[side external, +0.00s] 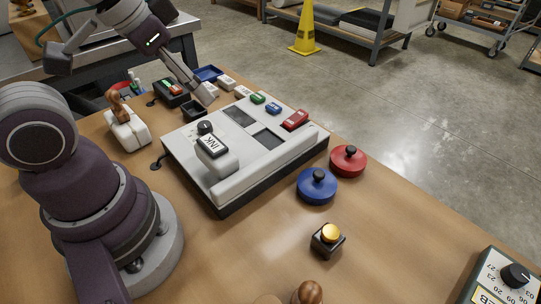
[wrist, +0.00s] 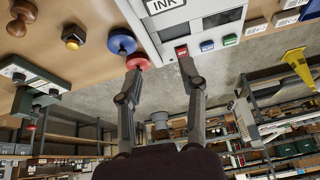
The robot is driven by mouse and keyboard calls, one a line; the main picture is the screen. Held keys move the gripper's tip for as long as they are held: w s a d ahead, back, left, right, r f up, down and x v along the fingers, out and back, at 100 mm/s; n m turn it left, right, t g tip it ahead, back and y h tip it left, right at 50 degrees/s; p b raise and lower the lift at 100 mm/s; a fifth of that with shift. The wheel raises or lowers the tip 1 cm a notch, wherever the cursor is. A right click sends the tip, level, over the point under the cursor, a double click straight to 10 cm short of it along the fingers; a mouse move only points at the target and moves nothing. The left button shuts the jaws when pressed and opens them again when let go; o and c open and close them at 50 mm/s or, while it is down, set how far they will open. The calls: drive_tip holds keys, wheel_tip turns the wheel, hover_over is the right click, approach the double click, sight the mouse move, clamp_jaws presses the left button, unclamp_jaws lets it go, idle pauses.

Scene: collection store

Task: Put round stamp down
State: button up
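Two low round pieces with black knobs, which look like round stamps, stand on the table right of the white console: a blue one (side external: 317,187) and a red one (side external: 348,163). The wrist view shows the blue one (wrist: 121,42) and the red one (wrist: 138,61) too, the red one near the left fingertip in the picture. My gripper (side external: 208,94) is above the table's far left part, beyond the console, in the side view. In the wrist view my gripper (wrist: 161,67) has its fingers wide apart with nothing held between them.
The white console (side external: 228,187) marked INK fills the middle of the table. A yellow button box (side external: 328,238), a wooden knob (side external: 307,293) and a dial box (side external: 505,279) are nearer. A wooden-handled white block (side external: 127,130) and small trays stand left. Table right of the blue piece is partly bare.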

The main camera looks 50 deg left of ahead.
drive_tip(key=shift+s+a+r+n, duration=0.15)
drive_tip(key=shift+n, duration=0.25)
drive_tip(key=m+g+h, duration=0.6)
drive_tip(key=m+h, duration=0.1)
drive_tip(key=m, duration=1.7)
approach(306, 284)
drive_tip(key=shift+m+g+h, duration=0.3)
drive_tip(key=shift+m, duration=0.4)
drive_tip(key=x, duration=1.1)
drive_tip(key=shift+w+f, duration=0.25)
drive_tip(key=shift+f, duration=0.25)
clamp_jaws()
